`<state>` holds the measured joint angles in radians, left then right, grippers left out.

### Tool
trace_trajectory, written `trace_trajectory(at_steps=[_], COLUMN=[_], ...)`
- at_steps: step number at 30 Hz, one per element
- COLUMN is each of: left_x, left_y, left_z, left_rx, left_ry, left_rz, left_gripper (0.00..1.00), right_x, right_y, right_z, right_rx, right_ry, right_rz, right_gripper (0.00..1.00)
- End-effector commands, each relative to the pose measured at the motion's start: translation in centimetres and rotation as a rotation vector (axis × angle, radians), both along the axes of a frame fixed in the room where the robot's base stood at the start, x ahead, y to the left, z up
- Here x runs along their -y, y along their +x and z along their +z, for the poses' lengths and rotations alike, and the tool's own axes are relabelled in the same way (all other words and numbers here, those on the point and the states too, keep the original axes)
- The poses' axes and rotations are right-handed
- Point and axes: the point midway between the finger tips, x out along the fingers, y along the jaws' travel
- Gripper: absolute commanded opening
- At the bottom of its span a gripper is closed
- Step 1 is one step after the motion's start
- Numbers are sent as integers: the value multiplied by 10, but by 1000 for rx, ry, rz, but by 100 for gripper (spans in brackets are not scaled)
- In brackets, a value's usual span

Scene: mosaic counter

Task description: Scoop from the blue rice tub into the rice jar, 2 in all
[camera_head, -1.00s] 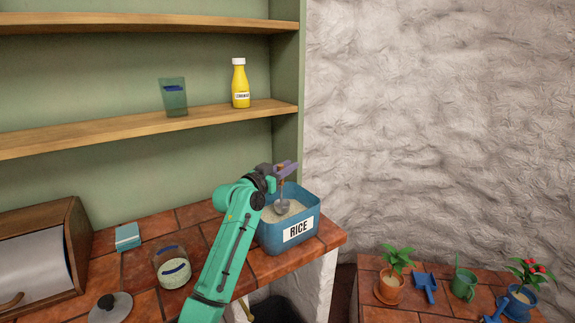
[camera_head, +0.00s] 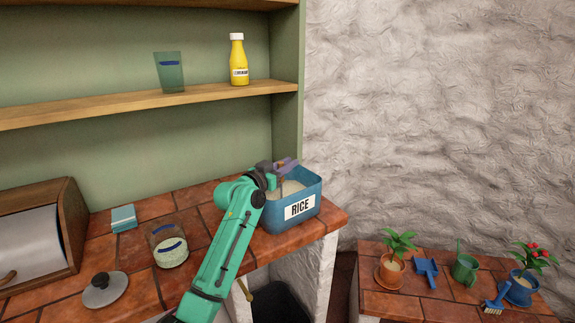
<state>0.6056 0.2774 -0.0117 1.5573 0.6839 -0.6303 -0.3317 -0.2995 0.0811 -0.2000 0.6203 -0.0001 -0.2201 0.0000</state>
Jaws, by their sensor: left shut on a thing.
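The blue rice tub (camera_head: 318,190), labelled RICE, stands near the right end of the tiled counter with pale rice (camera_head: 292,188) in it. My left gripper (camera_head: 284,166) is above the tub's back left part, shut on a scoop (camera_head: 271,183). The scoop points down into the tub; my arm and the tub hide most of it, and I cannot tell if its bowl holds rice. The glass rice jar (camera_head: 168,246) stands open to the left of my arm, with some rice at its bottom and a blue band on its side. My right gripper is out of view.
A grey lid (camera_head: 105,290) and a light blue box (camera_head: 123,218) lie left of the jar, beside a wooden bread box (camera_head: 70,235). A glass (camera_head: 168,72) and a yellow bottle (camera_head: 239,60) stand on the shelf. A lower table at right holds plants (camera_head: 391,268) and tools.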

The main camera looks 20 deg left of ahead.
Motion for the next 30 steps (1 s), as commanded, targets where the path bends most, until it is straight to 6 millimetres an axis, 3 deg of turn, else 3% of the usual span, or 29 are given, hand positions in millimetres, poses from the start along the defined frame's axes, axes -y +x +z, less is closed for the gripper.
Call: trace_trajectory(at_steps=[11,30], left_x=[0,-1], left_y=[0,0], left_z=[5,70], left_rx=[3,4], left_ry=[0,1], left_rz=[1,1], left_gripper=[0,0], right_x=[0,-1], right_y=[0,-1], right_z=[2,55], right_rx=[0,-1], right_ry=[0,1], right_rz=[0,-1], right_gripper=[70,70])
